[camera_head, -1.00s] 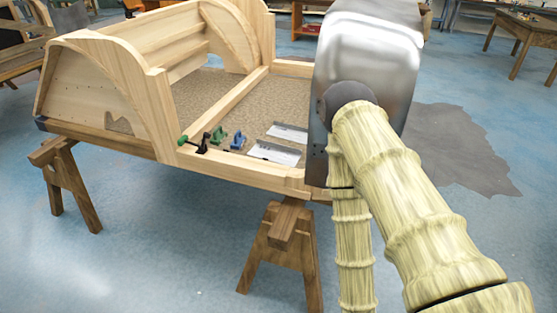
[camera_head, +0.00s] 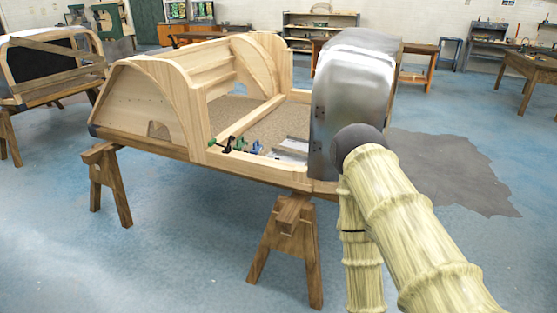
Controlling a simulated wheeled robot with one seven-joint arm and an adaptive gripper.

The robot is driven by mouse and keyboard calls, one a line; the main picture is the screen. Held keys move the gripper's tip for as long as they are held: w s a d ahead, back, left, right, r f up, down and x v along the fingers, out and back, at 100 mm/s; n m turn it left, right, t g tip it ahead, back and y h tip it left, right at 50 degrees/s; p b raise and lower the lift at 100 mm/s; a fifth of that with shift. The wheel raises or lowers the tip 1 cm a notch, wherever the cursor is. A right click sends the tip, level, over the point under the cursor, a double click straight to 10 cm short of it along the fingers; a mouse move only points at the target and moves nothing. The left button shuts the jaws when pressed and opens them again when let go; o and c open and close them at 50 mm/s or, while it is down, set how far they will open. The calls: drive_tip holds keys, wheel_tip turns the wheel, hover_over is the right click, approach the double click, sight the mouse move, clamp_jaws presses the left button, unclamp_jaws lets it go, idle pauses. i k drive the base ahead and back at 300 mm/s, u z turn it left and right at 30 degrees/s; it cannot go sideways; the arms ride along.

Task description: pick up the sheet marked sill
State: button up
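White sheets (camera_head: 286,155) lie on the deck at the near right of the wooden bodyframe (camera_head: 190,110), partly hidden behind its front rail and the metal piece on the right. A grey strip lies along a sheet. Any marking is too small to read, so I cannot tell which sheet is marked sill. My arm shows at the right, reaching up to the shiny metal piece. My gripper's fingers are not visible in this view.
Small green, black and blue tools (camera_head: 240,146) lie left of the sheets. Wooden trestles (camera_head: 288,240) support the bodyframe. The shiny metal piece (camera_head: 350,90) hides the frame's right end. A second bodyframe (camera_head: 50,65) stands at left. Blue floor in front is clear.

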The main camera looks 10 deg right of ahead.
sight(291, 158)
drive_tip(key=u, duration=0.65)
drive_tip(key=i, duration=1.55)
drive_tip(key=z, duration=0.2)
